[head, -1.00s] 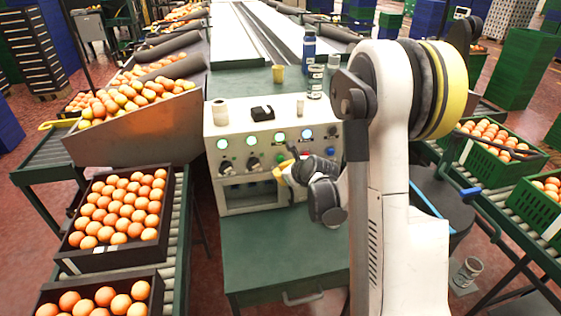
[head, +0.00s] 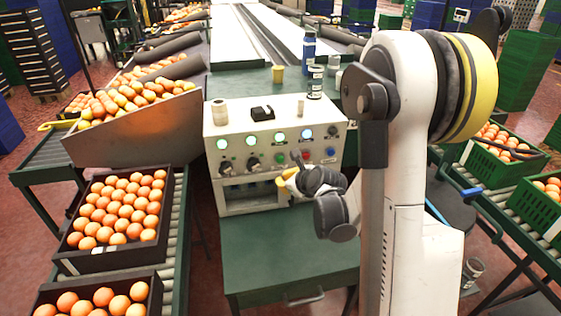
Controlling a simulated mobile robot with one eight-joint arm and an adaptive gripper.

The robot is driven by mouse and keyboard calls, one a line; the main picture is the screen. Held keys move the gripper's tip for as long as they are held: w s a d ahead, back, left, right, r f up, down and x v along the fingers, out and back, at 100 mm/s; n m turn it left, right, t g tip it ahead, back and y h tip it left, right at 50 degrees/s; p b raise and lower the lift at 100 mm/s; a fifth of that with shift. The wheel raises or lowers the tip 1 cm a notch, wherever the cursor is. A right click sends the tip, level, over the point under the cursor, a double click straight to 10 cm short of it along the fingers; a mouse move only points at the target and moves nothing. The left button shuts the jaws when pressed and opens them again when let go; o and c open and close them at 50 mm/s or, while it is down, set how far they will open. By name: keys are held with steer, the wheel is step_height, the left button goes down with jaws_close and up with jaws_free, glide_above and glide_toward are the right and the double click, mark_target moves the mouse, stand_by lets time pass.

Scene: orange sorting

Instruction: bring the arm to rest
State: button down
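My gripper (head: 288,182) is at the right part of the control box front, seen with its yellow part toward the panel. Its fingertips are small and partly hidden, so I cannot tell whether it is open or shut. My arm rises at the right of the head view, its upper part white with a black and yellow joint. The control box (head: 235,143) stands on the green table (head: 260,250), with several lit buttons and dark knobs on its face.
A dark crate of oranges (head: 165,215) sits on the left roller conveyor (head: 183,235), with another crate (head: 150,305) nearer. A metal chute (head: 140,130) holds more oranges. Blue (head: 309,48) and white-labelled (head: 315,82) bottles stand behind the box. Green crates (head: 520,168) are at right. The table front is clear.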

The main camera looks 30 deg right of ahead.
steer(key=s+a+r+n+g, duration=0.2)
steer(key=s+a+r+n, duration=0.8)
steer(key=n, duration=0.5)
steer(key=s+a+r+n+g, duration=0.1)
steer(key=s+a+n, duration=0.2)
steer(key=s+n, duration=0.4)
steer(key=s+a+n+g, duration=0.1)
steer(key=s+a+n, duration=0.3)
steer(key=s+n, duration=0.4)
steer(key=shift+s+r+n, duration=0.25)
steer(key=shift+r+n, duration=0.15)
steer(key=shift+n, duration=0.7)
